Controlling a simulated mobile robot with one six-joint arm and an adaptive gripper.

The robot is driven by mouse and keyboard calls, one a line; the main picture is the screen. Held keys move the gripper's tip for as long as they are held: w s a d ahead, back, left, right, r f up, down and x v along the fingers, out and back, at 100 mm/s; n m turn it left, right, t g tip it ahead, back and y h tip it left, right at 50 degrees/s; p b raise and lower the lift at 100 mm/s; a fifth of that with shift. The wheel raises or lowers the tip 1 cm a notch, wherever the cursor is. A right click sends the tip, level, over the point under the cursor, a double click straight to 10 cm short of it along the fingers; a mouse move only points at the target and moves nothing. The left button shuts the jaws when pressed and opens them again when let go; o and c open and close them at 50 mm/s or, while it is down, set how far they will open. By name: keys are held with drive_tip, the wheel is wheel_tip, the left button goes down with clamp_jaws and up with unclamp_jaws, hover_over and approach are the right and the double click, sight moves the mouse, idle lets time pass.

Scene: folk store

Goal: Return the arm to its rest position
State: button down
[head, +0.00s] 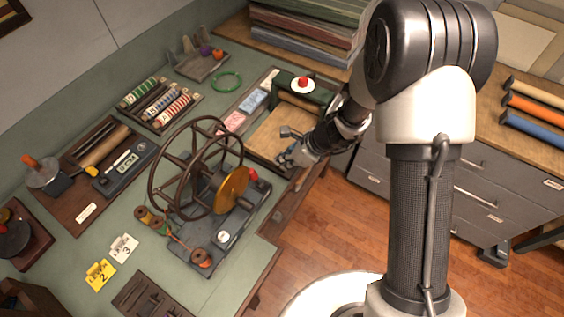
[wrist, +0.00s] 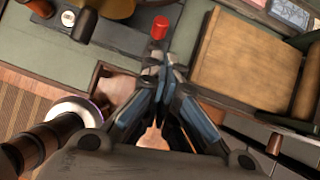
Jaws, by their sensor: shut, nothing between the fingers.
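My gripper (head: 290,155) is at the right edge of the green-topped workbench, beside the wooden board in the head view. In the wrist view my gripper (wrist: 162,72) is shut, its fingertips together with nothing between them. My arm reaches in from the right, bent at the elbow above my column. A red knob (wrist: 159,27) shows just beyond the fingertips in the wrist view. The bench surface under the gripper is partly hidden by the fingers.
A machine with a large spoked wheel (head: 154,188) stands on the bench, left of my gripper. A wooden board (head: 268,140) lies beside the gripper. Grey drawers (head: 470,200) stand to the right. The wooden floor (head: 345,215) between bench and drawers is clear.

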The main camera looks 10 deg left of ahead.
drive_tip(key=shift+r, duration=0.1)
idle(0.3)
drive_tip(key=s+d+r+n+b, duration=0.3)
drive_tip(key=r+n, duration=0.2)
drive_tip(key=r, duration=0.1)
drive_tip(key=s+d+r+n+b, duration=0.3)
drive_tip(key=r+n+b, duration=0.15)
drive_tip(key=r, duration=0.25)
drive_tip(key=s+d+r+n+t+h+b, duration=0.1)
drive_tip(key=s+d+n+t+h+b, duration=0.2)
drive_tip(key=s+d+n+h+b, duration=0.3)
drive_tip(key=s+d+n, duration=0.5)
drive_tip(key=s+d, duration=0.4)
drive_tip(key=s, duration=0.1)
drive_tip(key=shift+d+r+b, duration=0.2)
drive_tip(key=shift+d+b, duration=0.2)
